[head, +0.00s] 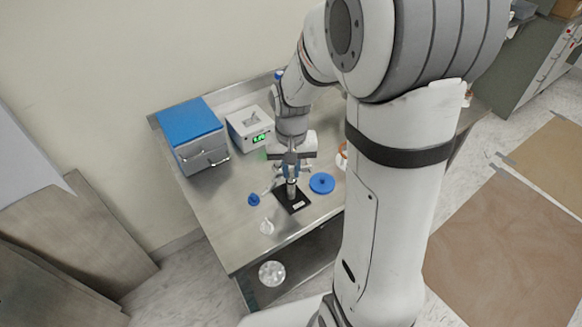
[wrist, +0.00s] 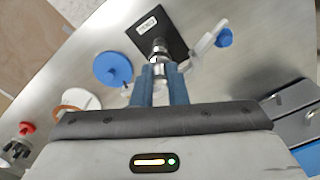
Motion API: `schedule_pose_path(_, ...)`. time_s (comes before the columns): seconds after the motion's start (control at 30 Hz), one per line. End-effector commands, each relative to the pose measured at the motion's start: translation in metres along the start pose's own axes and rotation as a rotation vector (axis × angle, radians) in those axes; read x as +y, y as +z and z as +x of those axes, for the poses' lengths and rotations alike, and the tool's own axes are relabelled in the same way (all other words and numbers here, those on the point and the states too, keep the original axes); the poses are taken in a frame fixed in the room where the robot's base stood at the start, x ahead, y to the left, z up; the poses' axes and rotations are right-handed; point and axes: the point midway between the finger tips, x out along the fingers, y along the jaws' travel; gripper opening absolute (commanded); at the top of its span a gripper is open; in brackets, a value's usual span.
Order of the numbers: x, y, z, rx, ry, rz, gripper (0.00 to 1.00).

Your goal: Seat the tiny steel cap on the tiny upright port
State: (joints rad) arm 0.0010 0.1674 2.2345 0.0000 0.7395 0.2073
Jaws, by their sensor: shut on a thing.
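The steel port (head: 291,191) stands upright on a small black plate (head: 298,206) on the metal table. In the wrist view the port (wrist: 158,46) shows just beyond my fingertips, with the black plate (wrist: 172,30) behind it. My gripper (head: 291,177) is over the port, pointing down. Its blue fingers (wrist: 159,70) are shut on the tiny steel cap (wrist: 160,59), which is mostly hidden between them. The cap lines up closely with the port in the wrist view. I cannot tell whether they touch or a small gap remains.
A blue disc lid (head: 322,184) lies right of the plate. A small blue knob (head: 254,199) and a small whitish piece (head: 267,227) lie to the left. A scale with green digits (head: 250,130) and a blue-topped box (head: 193,134) stand behind. Bare table lies at front left.

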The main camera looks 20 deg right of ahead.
Motion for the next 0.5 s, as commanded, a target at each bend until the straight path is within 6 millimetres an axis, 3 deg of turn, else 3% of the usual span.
schedule_pose_path(0.5, 0.0004, 0.0000, 0.0070, 0.000, 0.000, 0.001, 0.00)
